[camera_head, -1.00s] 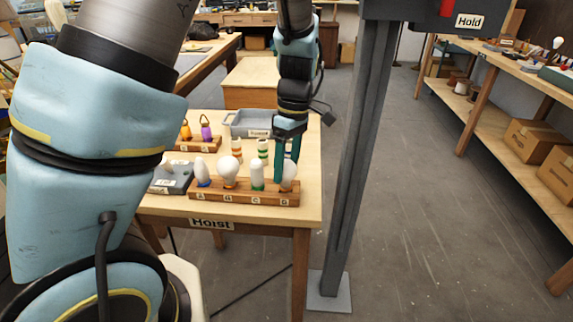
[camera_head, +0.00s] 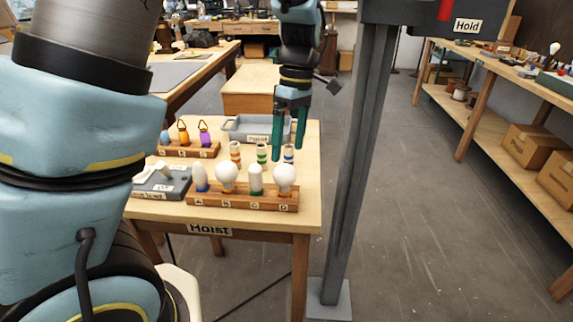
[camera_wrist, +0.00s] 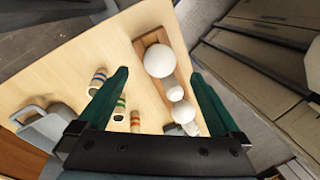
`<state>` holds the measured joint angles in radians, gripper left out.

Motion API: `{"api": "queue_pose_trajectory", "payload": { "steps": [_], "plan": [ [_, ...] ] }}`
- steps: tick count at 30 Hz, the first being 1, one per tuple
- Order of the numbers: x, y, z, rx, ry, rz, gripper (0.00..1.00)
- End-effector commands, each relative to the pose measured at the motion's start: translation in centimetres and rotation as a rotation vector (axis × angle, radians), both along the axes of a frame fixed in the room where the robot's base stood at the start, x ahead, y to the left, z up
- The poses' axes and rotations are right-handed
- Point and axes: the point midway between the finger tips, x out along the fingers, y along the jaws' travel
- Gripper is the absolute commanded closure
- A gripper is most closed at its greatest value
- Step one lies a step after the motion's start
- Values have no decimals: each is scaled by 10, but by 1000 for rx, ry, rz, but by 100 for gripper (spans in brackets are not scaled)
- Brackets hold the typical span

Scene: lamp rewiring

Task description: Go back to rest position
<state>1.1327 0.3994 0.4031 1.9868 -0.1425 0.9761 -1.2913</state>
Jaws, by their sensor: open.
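My gripper (camera_head: 289,135) is open, with its green fingers pointing down above the right part of the table marked Hoist. Nothing is between its fingertips. Below and in front of it, a wooden rack (camera_head: 243,200) labelled A to D holds several white bulbs, with a round bulb (camera_head: 285,177) in the rightmost place. In the wrist view, the open gripper (camera_wrist: 165,95) shows a finger on each side, with the bulb rack (camera_wrist: 150,40) and its round bulb (camera_wrist: 160,60) below and between them.
Striped cylinders (camera_head: 235,153) stand behind the rack. A second rack (camera_head: 190,149) holds coloured hook-topped pieces, and a grey tray (camera_head: 240,130) lies at the back. A grey box (camera_head: 160,183) is at the left. A grey post (camera_head: 352,160) rises right of the table.

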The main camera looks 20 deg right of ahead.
Motion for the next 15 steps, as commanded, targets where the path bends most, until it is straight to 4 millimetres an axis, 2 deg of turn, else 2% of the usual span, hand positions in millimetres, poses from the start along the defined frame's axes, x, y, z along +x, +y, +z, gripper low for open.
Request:
{"api": "queue_pose_trajectory", "payload": {
  "steps": [6, 12, 15],
  "plan": [
    [4, -5, 30, -2, -2, 0, 0],
    [5, -6, 39, 0, 0, 0, 0],
    [8, 2, 38, -7, 2, -8, 0]
  ]
}}
